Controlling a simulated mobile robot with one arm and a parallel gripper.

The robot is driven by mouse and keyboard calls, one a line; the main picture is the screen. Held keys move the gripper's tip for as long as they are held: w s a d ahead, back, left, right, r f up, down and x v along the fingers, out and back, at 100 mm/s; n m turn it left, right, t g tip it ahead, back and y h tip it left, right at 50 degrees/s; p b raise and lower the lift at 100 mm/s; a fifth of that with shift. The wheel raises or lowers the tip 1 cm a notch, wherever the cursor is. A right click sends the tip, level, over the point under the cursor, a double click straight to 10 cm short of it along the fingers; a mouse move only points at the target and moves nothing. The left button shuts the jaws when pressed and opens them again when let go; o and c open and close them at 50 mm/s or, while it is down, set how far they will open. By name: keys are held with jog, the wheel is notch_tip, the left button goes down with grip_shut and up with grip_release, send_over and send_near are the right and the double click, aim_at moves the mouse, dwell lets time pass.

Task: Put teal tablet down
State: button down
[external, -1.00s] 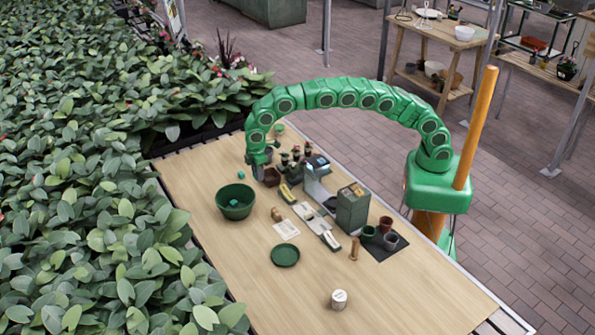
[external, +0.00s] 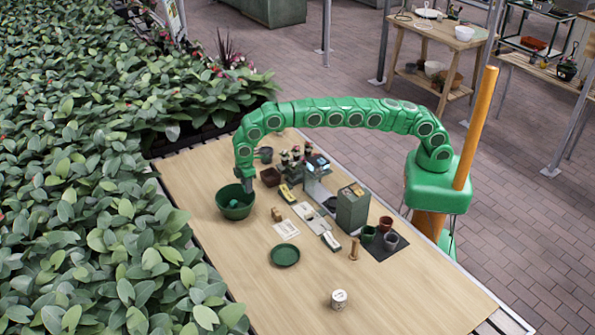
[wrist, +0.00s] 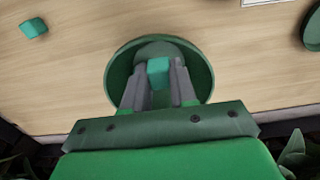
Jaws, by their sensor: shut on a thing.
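In the wrist view my gripper (wrist: 160,82) is shut, with a small teal block-shaped tablet (wrist: 158,70) between its grey fingers. It is over the dark green bowl (wrist: 119,68). In the external view my gripper (external: 247,186) points down at the back right rim of the bowl (external: 235,212). A teal piece (external: 234,204) shows inside the bowl there; I cannot tell whether it is the held one. Another teal block (wrist: 33,28) lies on the bare table in the wrist view. The fingertips' exact height above the bowl floor is unclear.
A green saucer (external: 285,255) lies in front of the bowl, with a small brown block (external: 276,214) and a white card (external: 286,229) nearby. A brown pot (external: 270,177), small bottles and a grey-green box (external: 352,209) stand to the right. The front table is mostly clear.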

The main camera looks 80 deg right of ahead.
jog(key=shift+w+f, duration=0.2)
jog(key=shift+f, duration=0.05)
jog(key=shift+f, duration=1.55)
jog(key=shift+f, duration=0.6)
jog(key=c, duration=1.2)
grip_release()
jog(key=shift+r, duration=0.1)
notch_tip(320, 180, up, 11)
jog(key=shift+a+r, duration=0.1)
jog(key=shift+r, duration=0.9)
